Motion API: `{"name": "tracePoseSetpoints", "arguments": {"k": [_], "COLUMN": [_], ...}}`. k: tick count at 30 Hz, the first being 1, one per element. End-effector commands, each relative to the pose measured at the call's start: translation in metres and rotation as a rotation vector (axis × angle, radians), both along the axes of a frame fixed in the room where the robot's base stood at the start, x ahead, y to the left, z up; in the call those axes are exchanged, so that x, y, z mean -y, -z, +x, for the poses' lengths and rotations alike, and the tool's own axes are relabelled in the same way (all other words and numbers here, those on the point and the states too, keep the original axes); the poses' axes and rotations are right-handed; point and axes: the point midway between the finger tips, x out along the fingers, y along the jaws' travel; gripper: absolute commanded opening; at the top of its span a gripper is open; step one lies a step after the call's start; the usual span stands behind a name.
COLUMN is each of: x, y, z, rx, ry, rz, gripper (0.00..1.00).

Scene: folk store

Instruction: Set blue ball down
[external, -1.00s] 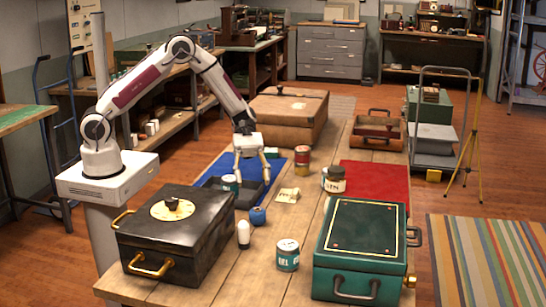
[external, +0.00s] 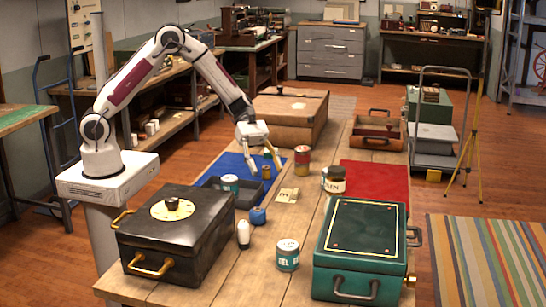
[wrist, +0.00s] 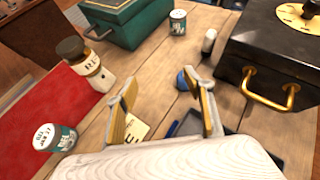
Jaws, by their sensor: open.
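A small blue rounded object (external: 258,215), which looks like the blue ball, rests on the wooden table between the black case and the paper tag. In the wrist view, the blue object (wrist: 182,82) shows just left of the right finger, partly hidden by it.
The black case (external: 175,245), white bulb-shaped thing (external: 243,234), teal can (external: 288,255) and green case (external: 362,250) stand nearer. A red-labelled can (external: 302,161) and brown jar (external: 335,180) stand right of my gripper.

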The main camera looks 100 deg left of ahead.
Motion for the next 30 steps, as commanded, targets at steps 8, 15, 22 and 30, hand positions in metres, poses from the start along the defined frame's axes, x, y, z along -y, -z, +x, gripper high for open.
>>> {"name": "tracePoseSetpoints", "arguments": {"k": [8,15,22,30], "x": [-0.016,-0.034,-0.05,-0.065], "y": [-0.068,-0.123,-0.17,-0.21], "z": [0.033,0.038,0.022,-0.018], "rx": [-0.076,-0.138,-0.197,-0.278], "ry": [-0.389,-0.724,-1.028,-1.355], "rz": [-0.084,-0.237,-0.443,-0.749], "gripper": [0.53,0.53,0.53,0.53]}}
